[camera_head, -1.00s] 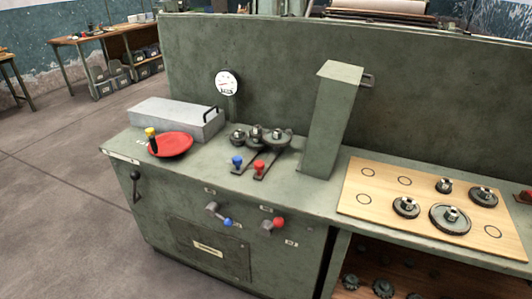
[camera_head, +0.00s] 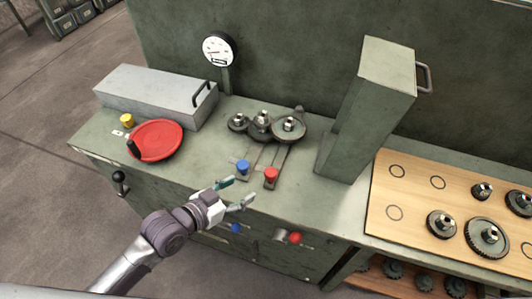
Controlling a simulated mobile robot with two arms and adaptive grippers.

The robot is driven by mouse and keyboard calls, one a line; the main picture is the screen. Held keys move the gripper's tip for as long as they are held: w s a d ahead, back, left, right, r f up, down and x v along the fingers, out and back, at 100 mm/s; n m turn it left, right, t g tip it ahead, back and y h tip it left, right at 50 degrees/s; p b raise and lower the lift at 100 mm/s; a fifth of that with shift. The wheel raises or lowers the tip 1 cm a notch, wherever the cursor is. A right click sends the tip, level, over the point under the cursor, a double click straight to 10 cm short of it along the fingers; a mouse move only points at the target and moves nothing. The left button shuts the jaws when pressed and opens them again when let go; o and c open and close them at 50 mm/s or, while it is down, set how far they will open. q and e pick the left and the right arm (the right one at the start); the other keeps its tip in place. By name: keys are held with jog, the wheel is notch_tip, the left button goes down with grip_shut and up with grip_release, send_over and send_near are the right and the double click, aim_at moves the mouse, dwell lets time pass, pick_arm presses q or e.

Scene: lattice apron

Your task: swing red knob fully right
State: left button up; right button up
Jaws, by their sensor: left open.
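A red knob (camera_head: 271,174) stands on the bench top at the front end of a dark slotted arm, right of a blue knob (camera_head: 243,167). Another red ball knob (camera_head: 295,238) sits on a short lever on the front panel, with a blue ball knob (camera_head: 235,228) to its left, partly hidden by my arm. My left gripper (camera_head: 240,191) is open and empty over the bench's front edge. Its fingers point right, below and left of the upper red knob, apparently not touching it. My right gripper is out of view.
Several gears (camera_head: 262,124) sit behind the knobs. A red handwheel (camera_head: 158,140) and a grey box (camera_head: 155,95) are at left. A tall green column (camera_head: 372,105) stands at right, beside a wooden board (camera_head: 410,206) with gears. A round gauge (camera_head: 219,49) stands behind.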

aim_at(269, 174)
pick_arm(q)
jog(key=x, duration=0.5)
jog(key=shift+s+d+r+p, duration=0.1)
jog(key=shift+d+r+p, duration=0.1)
jog(key=shift+d+p, duration=0.15)
jog(key=x, duration=0.7)
jog(key=shift+f, duration=0.2)
jog(key=shift+w+d+f, duration=0.2)
jog(key=shift+w+d, duration=0.05)
jog(key=shift+w, duration=0.2)
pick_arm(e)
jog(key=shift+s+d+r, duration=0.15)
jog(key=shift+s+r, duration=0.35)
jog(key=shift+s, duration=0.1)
pick_arm(q)
jog(key=shift+c, duration=0.9)
grip_shut()
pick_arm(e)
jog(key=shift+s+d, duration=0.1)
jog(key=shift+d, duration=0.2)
